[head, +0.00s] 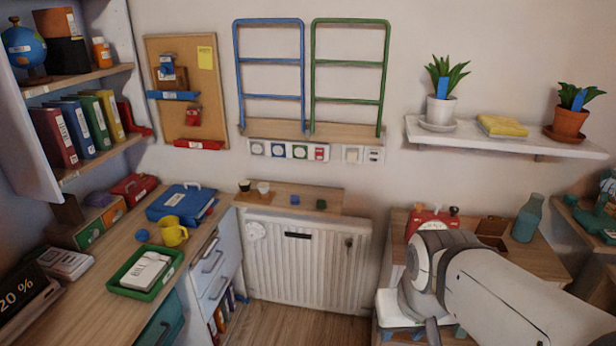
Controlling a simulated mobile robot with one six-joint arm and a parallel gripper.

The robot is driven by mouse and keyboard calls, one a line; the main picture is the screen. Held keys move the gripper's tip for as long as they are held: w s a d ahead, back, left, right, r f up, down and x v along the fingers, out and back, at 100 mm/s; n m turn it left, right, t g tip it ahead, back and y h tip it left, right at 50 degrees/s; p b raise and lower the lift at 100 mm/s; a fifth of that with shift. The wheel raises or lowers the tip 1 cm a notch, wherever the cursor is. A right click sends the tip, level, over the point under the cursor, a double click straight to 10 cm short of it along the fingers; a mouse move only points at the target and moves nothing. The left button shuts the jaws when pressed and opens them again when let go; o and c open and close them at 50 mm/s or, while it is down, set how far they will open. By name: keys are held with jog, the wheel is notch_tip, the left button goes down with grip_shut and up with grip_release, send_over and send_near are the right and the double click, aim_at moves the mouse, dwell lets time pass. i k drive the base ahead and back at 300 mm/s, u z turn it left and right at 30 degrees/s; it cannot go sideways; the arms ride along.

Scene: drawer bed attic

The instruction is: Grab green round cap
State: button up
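A small dark green piece (320,204) lies on the narrow wooden shelf above the white radiator, near the shelf's right part. It may be the green round cap, but it is too small for me to tell its exact shape. A small blue piece (294,199) lies just left of it, apart from it. My arm fills the lower right of the head view, well to the right of the shelf. I cannot make out the fingers of my gripper.
A dark cup (244,185) and a white cup (263,188) stand at the left of the wooden shelf (305,188). The desk at left holds a yellow mug (173,232), a blue binder (181,203) and a green tray (121,286). Floor shows before the radiator (290,265).

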aim_at(321, 205)
jog(key=u, duration=0.15)
jog(key=i, duration=1.55)
jog(key=u, duration=0.1)
